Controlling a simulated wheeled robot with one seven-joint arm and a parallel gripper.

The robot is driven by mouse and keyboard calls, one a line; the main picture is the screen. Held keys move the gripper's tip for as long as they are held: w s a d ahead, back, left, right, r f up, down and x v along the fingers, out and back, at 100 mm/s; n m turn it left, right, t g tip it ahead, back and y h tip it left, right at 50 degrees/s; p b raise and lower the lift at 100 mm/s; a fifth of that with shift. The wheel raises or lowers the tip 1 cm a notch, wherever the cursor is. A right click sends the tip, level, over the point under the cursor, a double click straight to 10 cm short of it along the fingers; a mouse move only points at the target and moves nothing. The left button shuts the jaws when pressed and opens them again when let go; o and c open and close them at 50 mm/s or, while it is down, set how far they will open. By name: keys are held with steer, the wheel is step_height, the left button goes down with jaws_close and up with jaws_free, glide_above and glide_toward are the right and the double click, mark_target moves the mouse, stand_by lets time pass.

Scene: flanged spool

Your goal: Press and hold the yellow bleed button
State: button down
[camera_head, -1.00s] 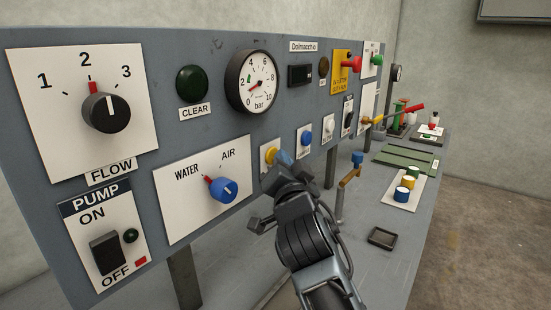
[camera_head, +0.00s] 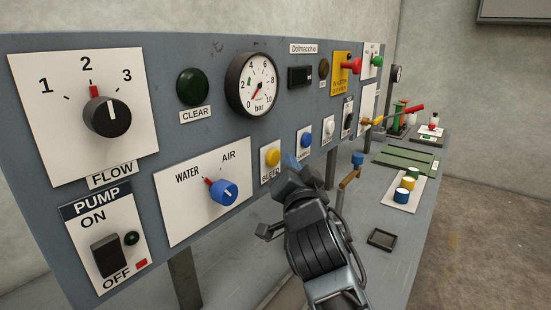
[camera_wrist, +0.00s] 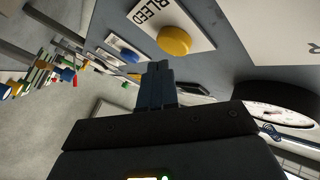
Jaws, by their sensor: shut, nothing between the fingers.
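The yellow bleed button (camera_head: 272,157) is round and sits on a white plate marked BLEED on the upright grey panel. It also shows in the wrist view (camera_wrist: 174,40), fully uncovered. My gripper (camera_head: 290,161) is just right of the button in the head view, with blue-grey fingertips pointing toward the panel. In the wrist view the closed fingertips (camera_wrist: 158,67) lie just below the button in the picture, with a visible gap. The fingers are together and empty. The exact distance from the fingertips to the panel is hard to tell.
A blue button (camera_head: 305,139) is on the neighbouring plate to the right. The blue water/air knob (camera_head: 224,192) is to the left, and the pressure gauge (camera_head: 252,83) is above. A small dark tray (camera_head: 382,239) lies on the bench below.

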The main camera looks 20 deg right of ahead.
steer(key=s+d+p, duration=0.1)
steer(key=s, duration=0.1)
steer(key=s+d, duration=0.2)
steer(key=shift+p, duration=0.35)
stand_by(0.6)
steer(key=s+f+n+y, duration=0.1)
steer(key=s+f, duration=0.4)
steer(key=s, duration=0.2)
steer(key=s+f+n+g, duration=0.1)
steer(key=s+f+n, duration=0.1)
steer(key=s+f, duration=0.3)
steer(key=s+f+n+g+y, duration=0.1)
steer(key=s+f+n, duration=0.1)
steer(key=s+f, duration=0.4)
steer(key=shift+s+a+f+y, duration=0.1)
steer(key=shift+s+a+y, duration=0.1)
steer(key=shift+s, duration=0.75)
steer(key=shift+s+a+y, duration=0.1)
steer(key=shift+s+a, duration=0.05)
steer(key=shift+s, duration=0.75)
steer(key=s+r+n+g, duration=0.2)
steer(key=s+n, duration=0.2)
steer(key=s, duration=2.2)
steer(key=shift+g, duration=0.3)
steer(key=shift+d, duration=0.1)
